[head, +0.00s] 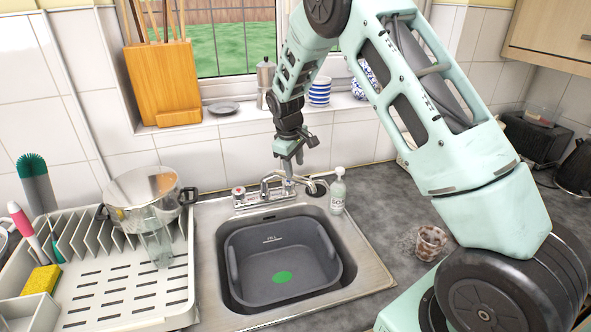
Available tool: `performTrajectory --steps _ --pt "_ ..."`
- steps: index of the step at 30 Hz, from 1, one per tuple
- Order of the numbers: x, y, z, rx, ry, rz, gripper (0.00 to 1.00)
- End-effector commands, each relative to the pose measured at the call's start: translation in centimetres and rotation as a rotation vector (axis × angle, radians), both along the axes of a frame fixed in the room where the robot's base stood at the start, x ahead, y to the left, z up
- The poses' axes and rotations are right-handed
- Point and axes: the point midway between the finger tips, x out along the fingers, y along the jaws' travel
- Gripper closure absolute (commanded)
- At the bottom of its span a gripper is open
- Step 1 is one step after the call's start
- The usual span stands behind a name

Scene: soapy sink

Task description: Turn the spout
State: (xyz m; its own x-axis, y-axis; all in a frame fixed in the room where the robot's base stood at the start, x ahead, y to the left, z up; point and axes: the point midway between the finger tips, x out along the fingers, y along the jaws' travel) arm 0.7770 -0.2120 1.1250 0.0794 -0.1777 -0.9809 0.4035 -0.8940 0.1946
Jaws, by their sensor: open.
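The chrome tap (262,198) stands at the back edge of the sink, with a red-marked handle at its left. Its thin curved spout (268,180) shows beside my fingers and is partly hidden by them. My gripper (289,174) points down from above at the spout, with its jaws open. The fingers overlap the tap in the picture; I cannot tell whether they touch the spout.
A grey basin (245,262) with a green spot sits in the metal sink (370,275). A soap bottle (338,192) stands right of the tap. A drying rack (110,310) with a steel pot (143,197) is at the left.

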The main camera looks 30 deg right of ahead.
Motion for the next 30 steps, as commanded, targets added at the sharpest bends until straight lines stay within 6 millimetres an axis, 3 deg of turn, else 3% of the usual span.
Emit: performTrajectory --steps 9,20,25,30 --pt "0.3 -0.7 -3.9 0.000 0.000 0.000 0.57" --pt "0.4 -0.8 -4.4 -0.001 -0.001 0.000 0.57" --pt "0.4 -0.8 -4.4 -0.001 -0.001 0.000 1.00" --pt "0.4 -0.7 -4.4 0.000 0.000 -0.002 1.00"
